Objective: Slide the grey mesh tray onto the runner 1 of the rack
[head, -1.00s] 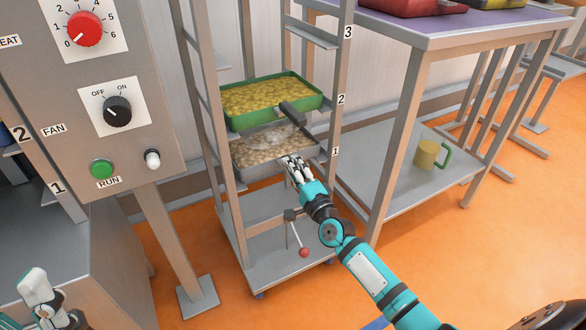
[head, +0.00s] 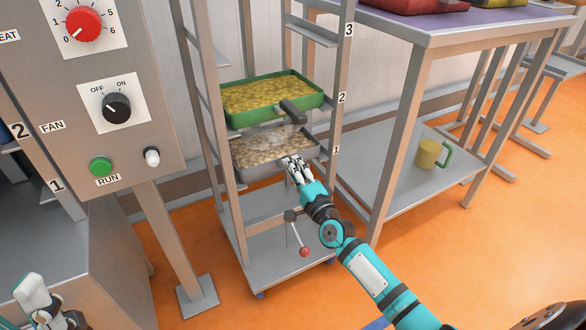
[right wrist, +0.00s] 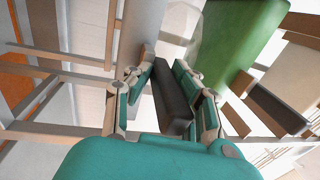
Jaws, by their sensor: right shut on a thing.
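The grey mesh tray (head: 262,170) holds pale pieces and sits between the rack's posts at the level of label 1, below a green tray. I cannot tell whether it rests fully on the runners. My right gripper (head: 291,163) is at the tray's front edge. In the right wrist view its fingers (right wrist: 172,92) are shut on a dark bar, the tray's handle (right wrist: 173,100); in the head view the fingers hide this handle. Part of my left gripper (head: 35,290) shows at the lower left, away from the rack; its fingers are unclear.
The rack (head: 229,190) holds the green tray (head: 315,108) with yellow pieces at level 2; its dark handle juts forward. A control panel (head: 60,110) stands close at the left.

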